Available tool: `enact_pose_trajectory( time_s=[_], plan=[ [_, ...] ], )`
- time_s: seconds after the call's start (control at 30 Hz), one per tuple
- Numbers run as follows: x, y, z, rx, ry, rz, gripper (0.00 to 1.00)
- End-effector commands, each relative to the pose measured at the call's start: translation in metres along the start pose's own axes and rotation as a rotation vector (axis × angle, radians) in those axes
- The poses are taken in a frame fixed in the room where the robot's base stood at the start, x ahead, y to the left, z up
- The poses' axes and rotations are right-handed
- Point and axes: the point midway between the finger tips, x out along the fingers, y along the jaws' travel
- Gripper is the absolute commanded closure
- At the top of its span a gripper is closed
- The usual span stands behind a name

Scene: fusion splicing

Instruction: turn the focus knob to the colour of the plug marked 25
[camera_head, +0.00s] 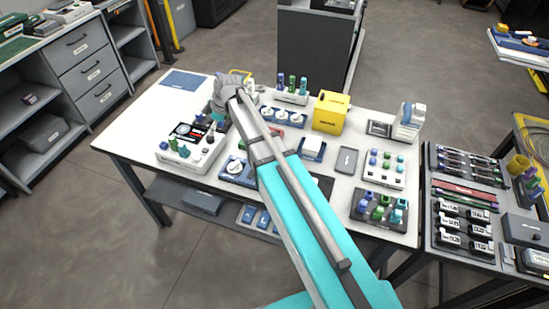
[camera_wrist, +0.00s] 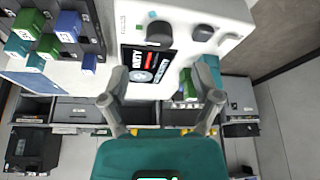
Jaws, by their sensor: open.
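A white splicer unit (camera_head: 190,147) with a dark screen stands at the table's left front; it also shows in the wrist view (camera_wrist: 222,18). A dark knob (camera_wrist: 160,33) sits beside the screen, by small lettering that looks like FOCUS and a small teal mark. Another dark knob (camera_wrist: 203,32) is to its right. Blue (camera_wrist: 68,26), green (camera_wrist: 30,22) and teal (camera_wrist: 15,46) plugs stand at the wrist view's upper left; their numbers are too small to read surely. My gripper (camera_wrist: 160,99) is open and empty, its fingers apart near the screen's lower edge.
More coloured plugs stand in a dark rack (camera_head: 380,207) at the table's right front. A yellow box (camera_head: 331,112) and a rack of upright plugs (camera_head: 291,92) stand farther back. My arm hides part of the table's middle. A side table with trays (camera_head: 465,187) is at right.

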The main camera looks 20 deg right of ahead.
Motion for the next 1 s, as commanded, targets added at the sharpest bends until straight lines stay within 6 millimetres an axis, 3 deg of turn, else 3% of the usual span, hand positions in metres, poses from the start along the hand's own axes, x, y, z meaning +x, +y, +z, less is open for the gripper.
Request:
enact_pose_trajectory(
  time_s=[0.03,0.7,0.9,1.0],
  plan=[
    [-0.009,0.000,-0.001,0.001,0.000,0.000,0.20],
    [-0.069,0.000,-0.001,0.001,0.000,0.000,0.20],
    [-0.083,0.000,-0.001,0.002,0.000,0.000,0.20],
    [-0.078,-0.008,0.012,0.050,-0.016,0.002,0.20]
  ],
)
